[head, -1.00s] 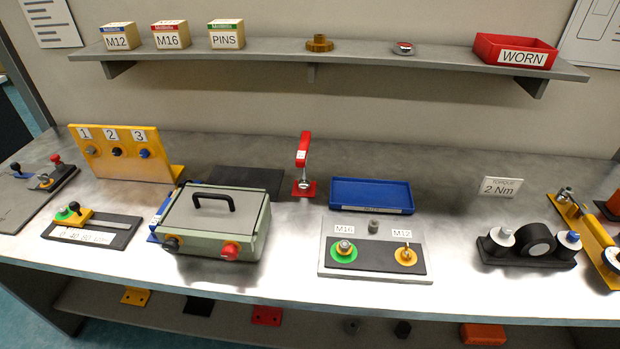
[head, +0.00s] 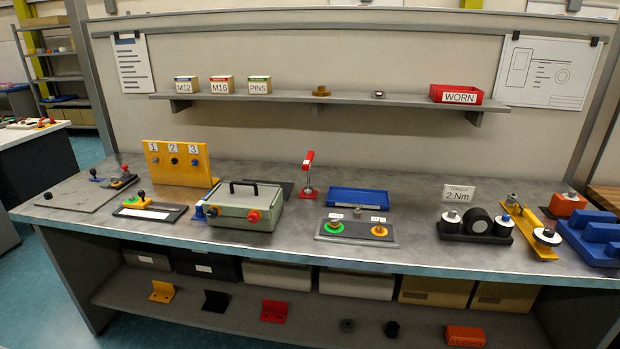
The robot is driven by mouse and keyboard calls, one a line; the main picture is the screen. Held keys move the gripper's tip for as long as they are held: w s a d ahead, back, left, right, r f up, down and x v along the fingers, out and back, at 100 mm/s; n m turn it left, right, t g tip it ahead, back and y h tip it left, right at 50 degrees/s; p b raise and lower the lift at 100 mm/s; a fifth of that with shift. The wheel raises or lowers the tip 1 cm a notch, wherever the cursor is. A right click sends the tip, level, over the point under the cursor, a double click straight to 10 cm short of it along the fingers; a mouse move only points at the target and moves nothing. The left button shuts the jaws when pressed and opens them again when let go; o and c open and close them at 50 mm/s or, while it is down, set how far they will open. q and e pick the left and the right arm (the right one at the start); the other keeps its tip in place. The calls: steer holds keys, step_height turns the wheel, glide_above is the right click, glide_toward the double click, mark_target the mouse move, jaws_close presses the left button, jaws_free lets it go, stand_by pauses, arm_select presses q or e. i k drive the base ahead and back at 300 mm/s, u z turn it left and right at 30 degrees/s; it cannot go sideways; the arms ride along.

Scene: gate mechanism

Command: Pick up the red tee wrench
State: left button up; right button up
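The red tee wrench (head: 309,159) appears to be the tool with a red upper part and a metal lower part. It stands upright on a small red base (head: 307,194) near the middle of the bench top (head: 420,236). It is behind the grey-green box and left of the blue tray. Neither of my grippers is in view, and nothing is touching the tool.
The grey-green box (head: 243,209) with a black handle stands front left of the tool. A blue tray (head: 357,197) lies to its right, with a bolt plate (head: 357,237) in front. The wall shelf (head: 330,103) runs above and behind.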

mark_target(308, 189)
steer(key=u, duration=0.6)
steer(key=i, duration=1.65)
steer(key=z, duration=0.55)
